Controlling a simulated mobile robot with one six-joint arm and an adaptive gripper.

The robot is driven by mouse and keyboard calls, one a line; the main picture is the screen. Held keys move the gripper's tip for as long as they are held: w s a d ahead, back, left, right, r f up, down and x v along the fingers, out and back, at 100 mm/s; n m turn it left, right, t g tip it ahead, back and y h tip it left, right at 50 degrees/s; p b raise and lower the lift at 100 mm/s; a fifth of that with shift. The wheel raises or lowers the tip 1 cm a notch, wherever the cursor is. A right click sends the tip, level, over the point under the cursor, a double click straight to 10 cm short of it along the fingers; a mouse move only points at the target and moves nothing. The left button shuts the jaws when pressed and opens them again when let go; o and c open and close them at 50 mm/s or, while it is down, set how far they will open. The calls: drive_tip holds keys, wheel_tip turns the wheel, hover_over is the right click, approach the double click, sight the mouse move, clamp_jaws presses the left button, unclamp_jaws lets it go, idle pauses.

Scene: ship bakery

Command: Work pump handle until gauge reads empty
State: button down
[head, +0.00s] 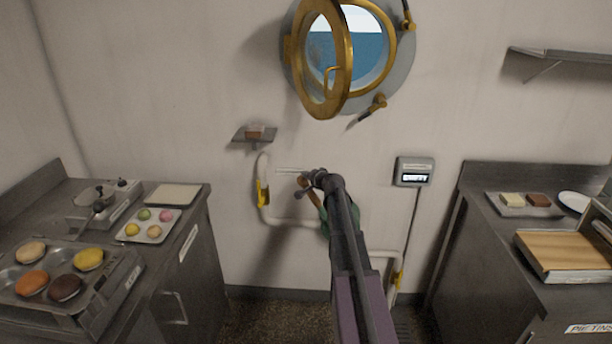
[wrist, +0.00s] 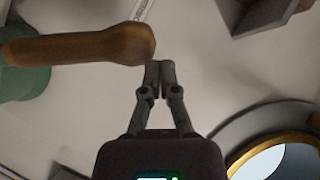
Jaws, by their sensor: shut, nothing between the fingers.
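The pump's brown wooden handle (wrist: 85,47) reaches in from the left in the wrist view, its rounded end beside my fingertips. My gripper (wrist: 159,66) is shut and empty. Its tips are very close to the handle's end; I cannot tell whether they touch. The green pump body (wrist: 28,88) shows at the left edge. In the head view the handle (head: 314,196) is partly hidden behind my arm, as is the green pump body (head: 354,218) on the wall pipe. The gauge (head: 414,172), a grey box with a lit display, hangs on the wall; its reading is too small to tell.
White pipes (head: 290,221) with yellow parts run along the wall. An open brass porthole (head: 325,60) is above, and a small wall shelf (head: 254,134) is to the left. Steel counters with baking goods stand left (head: 190,235) and right (head: 480,240). Floor between them is clear.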

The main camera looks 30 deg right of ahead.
drive_tip(key=s+d+r+p, duration=0.2)
drive_tip(key=s+r+p, duration=0.4)
drive_tip(key=s, duration=0.5)
drive_tip(key=shift+r, duration=0.25)
idle(0.7)
drive_tip(key=shift+a, duration=0.1)
idle(0.7)
